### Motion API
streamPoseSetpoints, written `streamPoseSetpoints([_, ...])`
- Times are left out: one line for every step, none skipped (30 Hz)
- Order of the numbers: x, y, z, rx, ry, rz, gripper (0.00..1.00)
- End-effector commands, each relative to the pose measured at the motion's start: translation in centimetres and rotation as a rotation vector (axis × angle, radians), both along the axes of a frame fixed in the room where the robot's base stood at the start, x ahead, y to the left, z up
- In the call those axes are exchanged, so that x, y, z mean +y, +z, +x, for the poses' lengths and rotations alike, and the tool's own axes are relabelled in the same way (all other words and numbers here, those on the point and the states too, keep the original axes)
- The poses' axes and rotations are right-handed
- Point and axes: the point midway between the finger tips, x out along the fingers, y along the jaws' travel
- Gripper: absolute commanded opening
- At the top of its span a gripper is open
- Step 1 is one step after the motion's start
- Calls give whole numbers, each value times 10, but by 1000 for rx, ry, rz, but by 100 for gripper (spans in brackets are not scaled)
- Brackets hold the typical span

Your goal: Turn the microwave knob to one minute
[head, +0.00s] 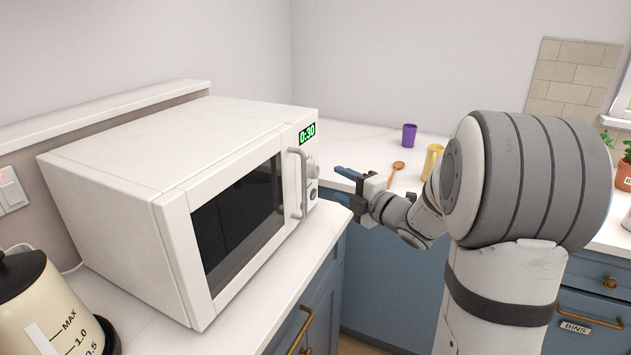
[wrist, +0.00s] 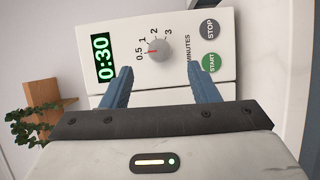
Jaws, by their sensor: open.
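The white microwave (head: 120,155) stands on the left counter with its door shut. Its grey round knob (wrist: 158,48) is on the control panel, and shows small in the head view (head: 313,171). The knob's red pointer mark points towards 0.5 on a scale of 0.5, 1, 2 and 3 minutes. The green display (wrist: 104,58) reads 0:30; it also shows in the head view (head: 307,133). My gripper (wrist: 160,70) is open and empty. In the head view my gripper (head: 339,183) is just right of the panel. Its blue fingers point at the knob, apart from it.
The door handle (head: 300,183) stands out left of the knob. START (wrist: 211,63) and STOP (wrist: 210,29) buttons are on the same panel. A kettle (head: 30,310) is at the front left. A purple cup (head: 409,135), wooden spoon (head: 397,168) and yellow mug (head: 432,160) are on the back counter.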

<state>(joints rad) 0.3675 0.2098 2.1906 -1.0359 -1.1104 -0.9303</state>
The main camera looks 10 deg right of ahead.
Motion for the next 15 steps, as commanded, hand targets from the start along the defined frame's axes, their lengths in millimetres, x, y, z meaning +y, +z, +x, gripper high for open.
streamPoseSetpoints([1,-2,0,-13,17,-4,55])
streamPoseSetpoints([2,-2,1,-20,26,-6,55])
streamPoseSetpoints([4,-2,3,-26,33,-9,55])
streamPoseSetpoints([6,-1,5,-30,36,-10,55])
streamPoseSetpoints([8,-1,8,-30,38,-11,55])
streamPoseSetpoints([11,-1,12,-30,39,-10,55])
streamPoseSetpoints([14,-1,16,-29,40,-9,55])
streamPoseSetpoints([17,-1,20,-29,39,-9,55])
streamPoseSetpoints([20,0,26,-28,39,-10,55])
streamPoseSetpoints([23,0,30,-28,39,-10,55])
streamPoseSetpoints([26,0,35,-29,39,-8,55])
streamPoseSetpoints([29,0,40,-29,38,-8,55])
streamPoseSetpoints([31,0,44,-28,38,-9,55])
streamPoseSetpoints([34,0,48,-28,38,-9,55])
streamPoseSetpoints([36,0,52,-28,37,-9,55])
